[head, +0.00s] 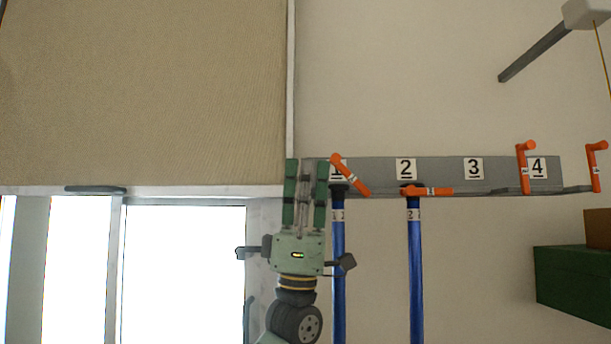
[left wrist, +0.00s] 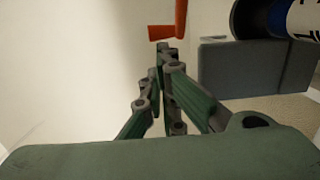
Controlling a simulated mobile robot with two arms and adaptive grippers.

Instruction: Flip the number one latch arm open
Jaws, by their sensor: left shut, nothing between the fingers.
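The number one latch arm (head: 351,175) is an orange bar on the grey rail, lying at a slant from upper left to lower right across the top of the first blue rod (head: 339,260). It partly covers the "1" label. My left gripper (head: 306,165) points up just left of it, shut and empty, apart from it as far as I can tell. In the left wrist view, the closed fingers (left wrist: 167,58) are below an orange piece (left wrist: 181,18), likely the latch arm; its contact with the fingertips is unclear. My right gripper is not in view.
The grey rail (head: 440,170) carries labels 1 to 4. The second orange latch arm (head: 432,191) lies level over another blue rod (head: 414,270). Two more orange arms (head: 523,168) (head: 596,168) stand upright at right. A green box (head: 575,283) is lower right.

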